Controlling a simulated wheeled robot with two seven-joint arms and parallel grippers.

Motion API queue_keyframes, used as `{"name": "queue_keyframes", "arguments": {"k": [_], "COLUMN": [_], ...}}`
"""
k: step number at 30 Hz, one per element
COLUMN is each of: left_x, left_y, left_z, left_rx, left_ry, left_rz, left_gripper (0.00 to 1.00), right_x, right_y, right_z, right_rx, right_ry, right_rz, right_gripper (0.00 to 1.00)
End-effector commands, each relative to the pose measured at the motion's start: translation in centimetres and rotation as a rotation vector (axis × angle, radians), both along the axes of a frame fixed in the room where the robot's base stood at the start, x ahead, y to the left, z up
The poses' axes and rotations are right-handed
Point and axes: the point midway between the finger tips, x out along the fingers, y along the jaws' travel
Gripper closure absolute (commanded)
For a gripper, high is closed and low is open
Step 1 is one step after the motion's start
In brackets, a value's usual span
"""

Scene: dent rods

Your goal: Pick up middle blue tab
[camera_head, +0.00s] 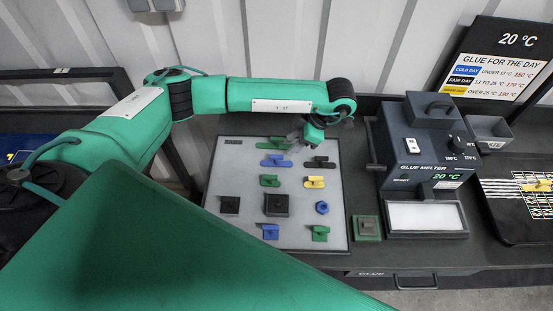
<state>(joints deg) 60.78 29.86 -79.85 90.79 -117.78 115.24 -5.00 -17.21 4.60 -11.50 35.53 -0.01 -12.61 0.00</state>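A light grey board (235,170) on the bench holds several coloured tabs. My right gripper is not in view.
Green tabs (270,181) and black pieces (276,205) share the board. A glue melter (425,145) stands to the right, with a pale tray (425,217) before it. A black mat with a yellow tab (537,186) is at far right. A sign (500,62) stands behind.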

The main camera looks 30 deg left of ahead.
Motion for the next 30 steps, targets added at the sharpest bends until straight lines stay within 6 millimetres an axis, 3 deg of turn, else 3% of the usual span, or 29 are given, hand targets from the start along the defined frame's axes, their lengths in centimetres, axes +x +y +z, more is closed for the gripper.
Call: {"name": "queue_keyframes", "arguments": {"k": [7,19,30], "left_x": [-0.8,-1.2,-2.1], "left_y": [1.4,2.3,4.2], "left_z": [-2.8,-4.4,-7.4], "left_rx": [-0.002,-0.002,-0.001], "left_ry": [0.004,0.003,0.004], "left_rz": [0.002,0.002,0.002], "left_gripper": [0.63,0.63,0.63], "right_x": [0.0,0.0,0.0], "right_y": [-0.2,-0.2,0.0], "right_z": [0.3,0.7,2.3], "right_rx": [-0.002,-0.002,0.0], "right_ry": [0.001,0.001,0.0], "right_rz": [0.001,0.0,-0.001], "right_gripper": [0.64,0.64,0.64]}}
